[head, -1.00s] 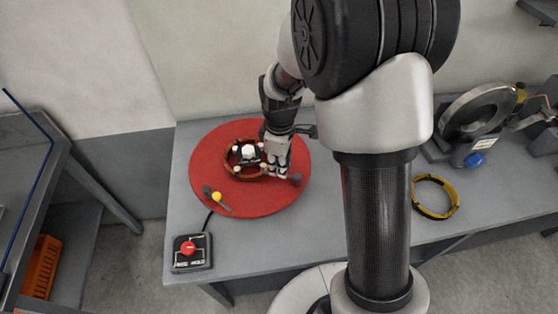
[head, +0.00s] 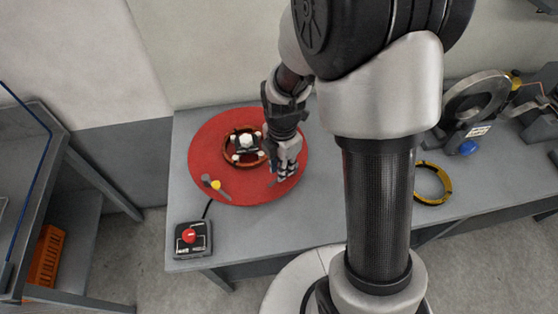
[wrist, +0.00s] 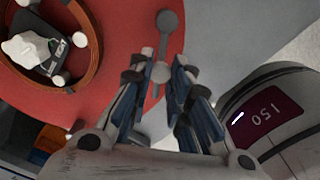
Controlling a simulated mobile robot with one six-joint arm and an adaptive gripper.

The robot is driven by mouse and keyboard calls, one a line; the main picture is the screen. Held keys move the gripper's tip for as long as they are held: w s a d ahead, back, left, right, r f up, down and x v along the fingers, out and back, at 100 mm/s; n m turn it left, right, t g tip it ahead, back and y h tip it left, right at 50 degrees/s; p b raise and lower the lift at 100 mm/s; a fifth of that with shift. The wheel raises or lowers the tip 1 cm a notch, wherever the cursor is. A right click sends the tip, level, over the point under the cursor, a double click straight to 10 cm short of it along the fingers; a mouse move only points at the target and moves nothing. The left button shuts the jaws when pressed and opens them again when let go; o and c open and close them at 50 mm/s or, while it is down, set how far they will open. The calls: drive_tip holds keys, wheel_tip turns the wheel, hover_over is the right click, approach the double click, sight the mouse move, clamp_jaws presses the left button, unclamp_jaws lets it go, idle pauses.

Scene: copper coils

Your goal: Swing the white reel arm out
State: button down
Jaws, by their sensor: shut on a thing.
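My gripper (head: 284,172) is over the right part of the red disc (head: 210,140). In the wrist view its fingers (wrist: 161,78) are closed around a small pale knob (wrist: 160,71) on a slim grey bar with a round end (wrist: 168,20), which looks like the white reel arm. In the head view the fingers mostly hide this arm. A second arm with a yellow knob (head: 216,185) lies at the disc's front left. A copper ring (head: 228,158) sits on the disc, apart from my gripper, with white pegs and a white-topped block inside.
A control box with a red button (head: 190,236) stands at the table's front left. A yellow ring (head: 447,182) and a machine with a large grey ring (head: 475,88) are at the right.

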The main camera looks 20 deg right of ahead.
drive_tip(key=shift+s+d+n, duration=0.2)
drive_tip(key=shift+s+n, duration=0.1)
drive_tip(key=shift+n, duration=0.5)
drive_tip(key=shift+s+d+n, duration=0.2)
drive_tip(key=shift+s+n, duration=0.1)
drive_tip(key=shift+n, duration=0.5)
drive_tip(key=c, duration=1.5)
unclamp_jaws()
drive_tip(key=shift+o, duration=0.2)
drive_tip(key=shift+r, duration=0.1)
wheel_tip(320, 180, up, 12)
